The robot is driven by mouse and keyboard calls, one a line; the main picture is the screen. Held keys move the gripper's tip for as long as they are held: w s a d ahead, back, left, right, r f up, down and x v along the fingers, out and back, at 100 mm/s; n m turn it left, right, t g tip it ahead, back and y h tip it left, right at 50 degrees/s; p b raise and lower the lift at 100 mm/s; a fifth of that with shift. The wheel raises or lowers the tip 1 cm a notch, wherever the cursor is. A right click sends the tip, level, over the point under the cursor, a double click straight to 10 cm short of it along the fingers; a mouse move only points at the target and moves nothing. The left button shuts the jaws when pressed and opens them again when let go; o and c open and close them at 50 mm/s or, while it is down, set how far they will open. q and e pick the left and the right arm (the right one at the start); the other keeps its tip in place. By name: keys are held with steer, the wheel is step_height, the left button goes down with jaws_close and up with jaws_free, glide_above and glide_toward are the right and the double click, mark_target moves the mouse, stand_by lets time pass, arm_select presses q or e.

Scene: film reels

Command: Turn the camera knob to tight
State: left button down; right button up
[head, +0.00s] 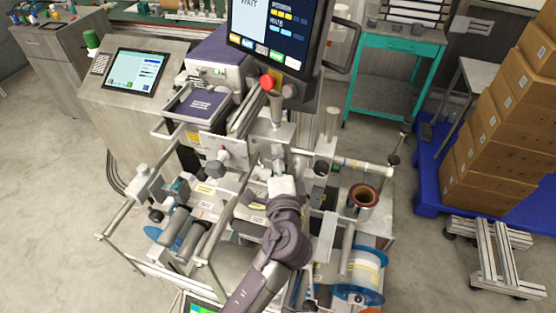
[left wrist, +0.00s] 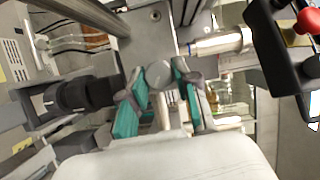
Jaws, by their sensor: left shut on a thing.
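My left gripper (head: 278,163) reaches up from the bottom of the head view to the front of the machine (head: 240,190). In the left wrist view its two teal-padded fingers (left wrist: 159,92) stand on either side of a round grey knob (left wrist: 158,74) and are shut on it. The knob sits against a grey metal plate (left wrist: 150,40). In the head view the gripper hides the knob, and its turned position cannot be read. My right gripper is in neither view.
A black cylindrical part (left wrist: 75,95) stands left of the fingers in the wrist view. A monitor (head: 285,30) with a red button (head: 267,82) overhangs the machine. Metal rails (head: 125,218) and a blue-flanged reel (head: 362,275) flank my arm. Cardboard boxes (head: 495,140) stand right.

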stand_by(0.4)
arm_select(q)
steer(key=c, duration=0.8)
jaws_free()
steer(key=shift+c, duration=0.2)
steer(key=s+d, duration=0.1)
steer(key=s, duration=1.1)
steer(key=shift+r, duration=0.1)
